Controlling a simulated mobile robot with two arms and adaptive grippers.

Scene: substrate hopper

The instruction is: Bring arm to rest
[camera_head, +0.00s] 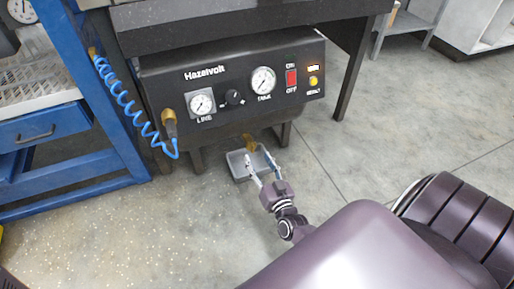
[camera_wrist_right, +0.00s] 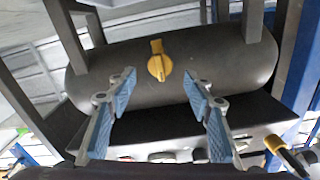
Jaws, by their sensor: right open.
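My right gripper (camera_head: 261,166) reaches low under the front of the black Hazelvolt compressor panel (camera_head: 235,84). Its two fingers are apart with nothing between them, and they also show in the right wrist view (camera_wrist_right: 160,88). A yellow valve handle (camera_head: 249,142) sits on the dark tank below the panel. In the right wrist view the yellow handle (camera_wrist_right: 158,62) shows beyond the fingertips, centred on the tank (camera_wrist_right: 215,62), and appears apart from them. My left gripper is not in view.
A grey tray (camera_head: 237,168) is on the floor under the tank, beside and behind my right fingers. A blue coiled hose (camera_head: 127,100) hangs at the panel's left. A blue bench frame (camera_head: 75,172) stands at left. White specks lie on the floor, which is open in front.

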